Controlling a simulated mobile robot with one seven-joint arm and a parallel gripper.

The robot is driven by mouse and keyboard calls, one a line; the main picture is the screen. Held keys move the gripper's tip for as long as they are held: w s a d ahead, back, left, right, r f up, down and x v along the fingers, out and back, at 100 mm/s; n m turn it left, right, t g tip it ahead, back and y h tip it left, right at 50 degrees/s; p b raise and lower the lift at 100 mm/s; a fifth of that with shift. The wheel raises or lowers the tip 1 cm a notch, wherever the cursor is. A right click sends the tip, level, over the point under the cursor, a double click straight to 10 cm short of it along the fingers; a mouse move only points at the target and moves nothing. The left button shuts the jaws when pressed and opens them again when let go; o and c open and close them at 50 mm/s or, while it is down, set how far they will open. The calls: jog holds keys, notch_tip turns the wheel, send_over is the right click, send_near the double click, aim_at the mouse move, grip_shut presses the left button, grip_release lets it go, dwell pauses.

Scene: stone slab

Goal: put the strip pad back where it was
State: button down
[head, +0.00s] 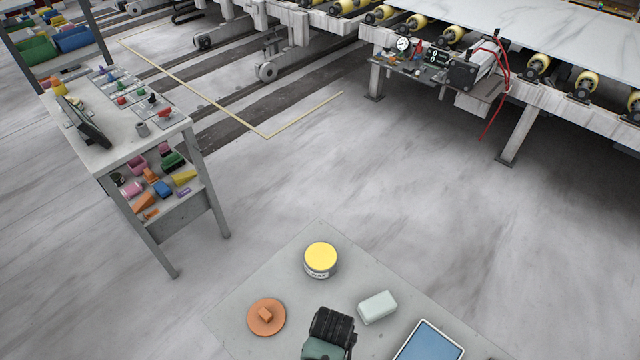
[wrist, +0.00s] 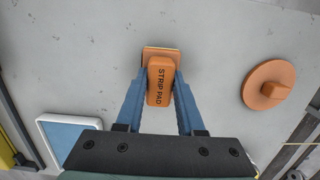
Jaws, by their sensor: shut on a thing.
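In the head view my dark wrist (head: 332,325) shows at the bottom middle, and the pad and fingers are hidden there.
On the same tabletop (head: 365,268) are a round orange disc with a knob (head: 266,317), a yellow-lidded jar (head: 320,260), a pale block (head: 377,307) and a blue-faced tray or tablet (head: 430,343). A workbench (head: 180,125) stands left; a roller conveyor (head: 560,95) is behind.

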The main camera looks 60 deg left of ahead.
jog(key=shift+f, duration=0.15)
jog(key=c, duration=0.5)
grip_release()
jog(key=r, duration=0.4)
jog(key=w+r, duration=0.1)
jog(key=r, duration=0.7)
jog(key=shift+w+a+r+b, duration=0.15)
jog(key=shift+w+a+b, duration=0.05)
jog(key=shift+b, duration=0.15)
